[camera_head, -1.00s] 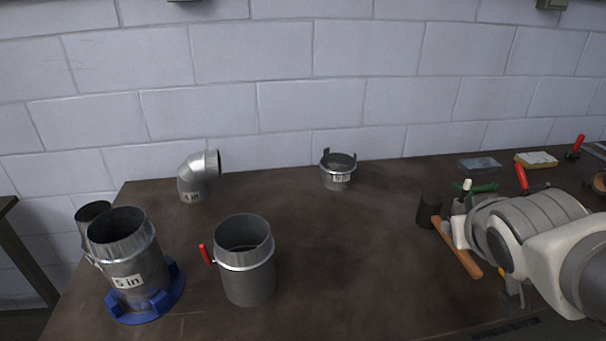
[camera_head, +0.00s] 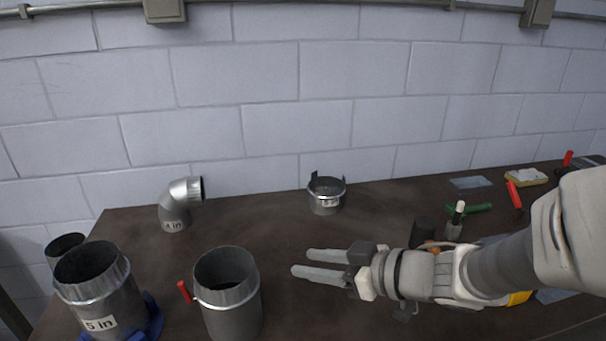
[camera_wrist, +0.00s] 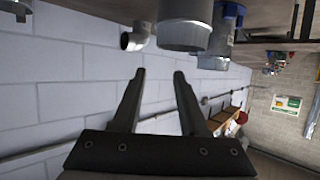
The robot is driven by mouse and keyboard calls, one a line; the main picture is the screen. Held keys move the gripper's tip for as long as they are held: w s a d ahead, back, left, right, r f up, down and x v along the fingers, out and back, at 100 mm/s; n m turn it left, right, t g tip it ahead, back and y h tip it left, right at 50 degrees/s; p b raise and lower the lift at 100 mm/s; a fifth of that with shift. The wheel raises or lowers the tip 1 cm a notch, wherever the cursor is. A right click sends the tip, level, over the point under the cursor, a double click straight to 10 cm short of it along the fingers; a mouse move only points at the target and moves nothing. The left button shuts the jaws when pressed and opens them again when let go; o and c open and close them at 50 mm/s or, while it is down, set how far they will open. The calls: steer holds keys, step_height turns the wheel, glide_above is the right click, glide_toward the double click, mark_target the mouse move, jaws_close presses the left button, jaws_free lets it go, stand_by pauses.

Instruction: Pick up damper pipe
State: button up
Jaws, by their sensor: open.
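The damper pipe (camera_head: 228,295) is a grey metal cylinder with a crimped top and a red handle on its left side. It stands upright on the brown table at the lower left of the head view. In the wrist view, which is turned over, a grey cylinder that looks like it (camera_wrist: 184,35) shows above the fingertips. My gripper (camera_head: 300,262) is to the right of the pipe, apart from it, with its fingers pointing left. In the wrist view its two fingers (camera_wrist: 158,75) are spread with nothing between them.
A 5 in pipe (camera_head: 98,292) in a blue base stands left of the damper pipe. A 4 in elbow (camera_head: 174,208) and a short collar (camera_head: 325,196) stand near the wall. A black cylinder (camera_head: 421,232) and tools lie at the right. The table between elbow and collar is clear.

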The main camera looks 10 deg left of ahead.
steer(key=shift+p+x, duration=1.75)
steer(key=shift+x, duration=7)
steer(key=shift+s+a+r, duration=0.1)
jaws_close()
